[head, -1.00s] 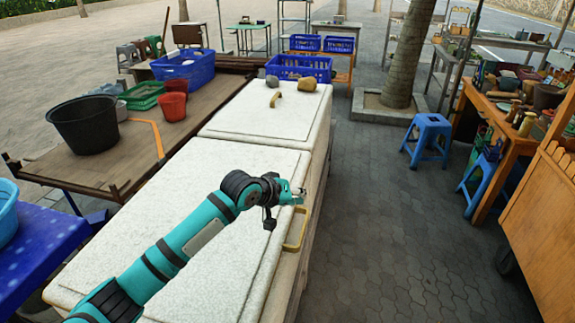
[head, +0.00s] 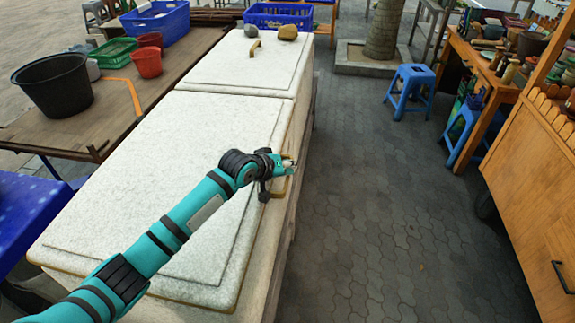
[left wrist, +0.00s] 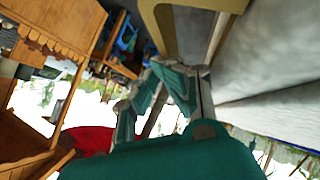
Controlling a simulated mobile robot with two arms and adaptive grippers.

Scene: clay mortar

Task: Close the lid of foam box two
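The near foam box (head: 283,220) is white, with its pale lid (head: 165,150) lying flat over it. I cannot tell from here whether a small gap remains under the lid. A yellow handle (head: 277,190) is on the lid's right edge. My left gripper (head: 289,167) is at this handle, its teal arm reaching across the lid. In the left wrist view the gripper's fingers (left wrist: 155,92) look spread apart with nothing between them, and a yellowish handle (left wrist: 165,40) shows above them. Contact with the handle is unclear. My right gripper is out of view.
A wooden table with a black bucket (head: 55,85) stands left. Paved floor (head: 370,200) is clear to the right, before the blue stool (head: 411,90) and wooden cart (head: 535,190).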

